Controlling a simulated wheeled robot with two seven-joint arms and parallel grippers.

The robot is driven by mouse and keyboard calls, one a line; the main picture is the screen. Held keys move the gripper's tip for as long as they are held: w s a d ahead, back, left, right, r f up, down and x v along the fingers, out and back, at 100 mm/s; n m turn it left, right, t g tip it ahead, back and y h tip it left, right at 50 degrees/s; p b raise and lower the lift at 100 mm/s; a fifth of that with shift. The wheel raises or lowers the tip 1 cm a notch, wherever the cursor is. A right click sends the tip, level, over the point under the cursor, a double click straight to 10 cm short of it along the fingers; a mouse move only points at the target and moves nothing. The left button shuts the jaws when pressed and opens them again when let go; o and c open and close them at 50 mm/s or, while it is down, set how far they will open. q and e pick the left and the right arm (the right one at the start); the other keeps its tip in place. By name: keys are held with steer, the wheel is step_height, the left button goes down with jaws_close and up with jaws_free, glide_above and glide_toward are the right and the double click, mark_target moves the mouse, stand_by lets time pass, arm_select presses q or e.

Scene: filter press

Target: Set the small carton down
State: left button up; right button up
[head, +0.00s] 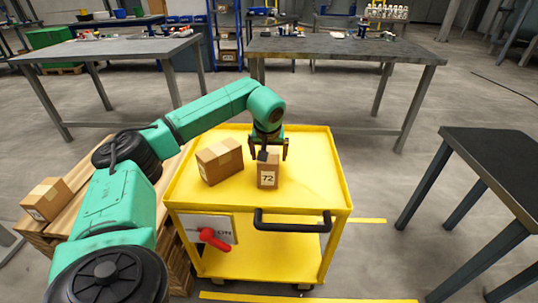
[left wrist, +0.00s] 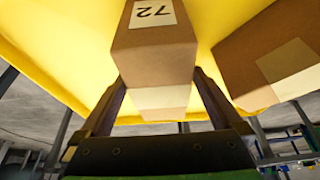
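The small carton (head: 267,177), brown with a white "72" label, stands upright on the yellow cart's top tray (head: 315,185), apparently resting on it. My left gripper (head: 269,154) is above and just behind it, pointing down. Its fingers are spread wider than the carton, one towards each side, and look open. In the left wrist view the small carton (left wrist: 155,50) lies between and beyond the two fingers (left wrist: 160,95); whether either touches it is hard to tell. My right gripper is not in view.
A larger carton (head: 220,161) sits on the tray just left of the small one. Another carton (head: 46,199) rests on a wooden pallet (head: 78,217) at left. The tray's right side is clear. A dark table (head: 495,165) stands right; grey workbenches (head: 340,47) stand behind.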

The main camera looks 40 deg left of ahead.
arm_select(q)
steer(key=shift+r, duration=0.3)
steer(key=p+v, duration=0.2)
steer(key=v, duration=0.9)
steer(key=shift+s+d+r, duration=0.1)
steer(key=shift+d+r, duration=0.1)
steer(key=shift+r, duration=0.05)
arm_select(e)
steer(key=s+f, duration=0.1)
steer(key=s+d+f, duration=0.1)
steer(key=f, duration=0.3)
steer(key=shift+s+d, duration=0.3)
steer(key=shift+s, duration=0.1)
